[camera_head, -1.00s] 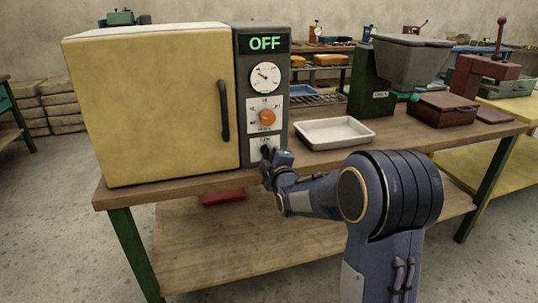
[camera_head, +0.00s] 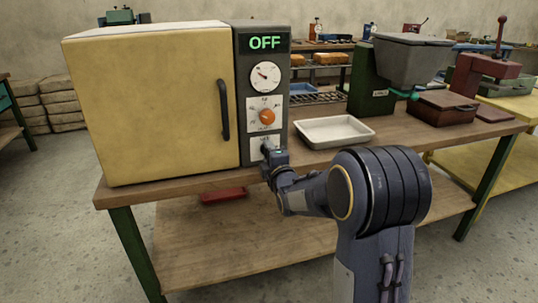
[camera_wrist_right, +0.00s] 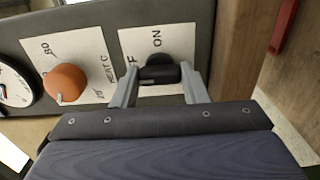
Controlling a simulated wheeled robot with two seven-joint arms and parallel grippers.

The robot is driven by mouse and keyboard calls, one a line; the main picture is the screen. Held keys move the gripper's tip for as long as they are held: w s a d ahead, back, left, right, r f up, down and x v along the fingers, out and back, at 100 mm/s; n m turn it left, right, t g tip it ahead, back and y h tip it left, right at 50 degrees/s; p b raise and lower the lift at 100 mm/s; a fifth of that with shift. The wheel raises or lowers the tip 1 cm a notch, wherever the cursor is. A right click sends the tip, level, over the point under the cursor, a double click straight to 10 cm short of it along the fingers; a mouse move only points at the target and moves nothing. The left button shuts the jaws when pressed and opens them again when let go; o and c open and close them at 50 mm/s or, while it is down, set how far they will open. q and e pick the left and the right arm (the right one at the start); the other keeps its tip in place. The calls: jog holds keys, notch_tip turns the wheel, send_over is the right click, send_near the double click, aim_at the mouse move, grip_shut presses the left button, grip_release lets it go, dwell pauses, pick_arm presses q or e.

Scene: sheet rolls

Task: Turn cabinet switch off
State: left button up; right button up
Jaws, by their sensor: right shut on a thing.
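The yellow cabinet (camera_head: 150,105) stands on the workbench with its door closed. Its grey control panel (camera_head: 282,90) has a lit display (camera_head: 265,43) reading OFF in green. The black switch knob (camera_wrist_right: 163,72) sits on a white plate low on the panel, with ON printed beside it; in the head view it is mostly hidden by my gripper. My right gripper (camera_head: 268,152) is at this switch, and in the right wrist view its two fingers (camera_wrist_right: 157,82) are on either side of the knob, shut on it. My left gripper is not in view.
An orange dial (camera_head: 267,116) and a white gauge (camera_head: 265,77) sit above the switch. A white tray (camera_head: 335,142) lies right of the panel. A green machine with a grey hopper (camera_head: 410,60) stands farther right. A red object (camera_head: 223,195) lies on the lower shelf.

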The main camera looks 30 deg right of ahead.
jog(key=o, duration=1)
jog(key=p+v, duration=0.1)
jog(key=v, duration=0.6)
jog(key=shift+s+a, duration=0.1)
jog(key=shift+s, duration=0.3)
